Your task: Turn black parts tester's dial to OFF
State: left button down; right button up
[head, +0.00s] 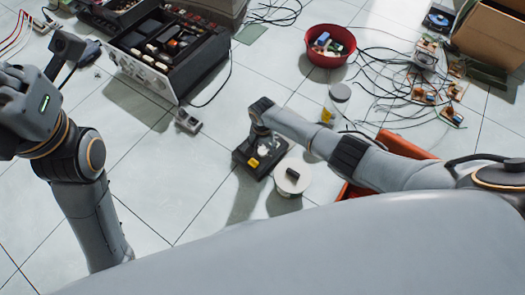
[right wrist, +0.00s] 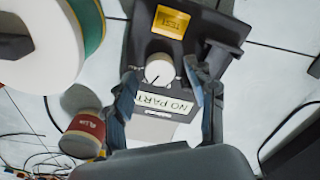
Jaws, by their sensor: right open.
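The black parts tester (head: 243,158) lies on the tiled floor and shows close up in the right wrist view (right wrist: 228,28). It has a yellow test button (right wrist: 170,22), a round white dial (right wrist: 160,71) and a display (right wrist: 166,103) reading "NO PART", its end hidden by a finger. A dark mark on the dial points to the lower left. No dial lettering can be read. My right gripper (right wrist: 167,92) is open, its fingers on either side of the dial with visible gaps. My left gripper (head: 62,46) is at the upper left, far from the tester; its jaws are unclear.
A white spool (head: 293,180) stands close beside the tester. An opened hi-fi unit (head: 150,72), a small meter (head: 187,121), a red bowl (head: 330,60) and a clear jar (head: 338,98) surround it. A red glue pot (right wrist: 84,137) is near. Floor left of the tester is clear.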

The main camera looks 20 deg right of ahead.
jog(key=shift+f, duration=0.25)
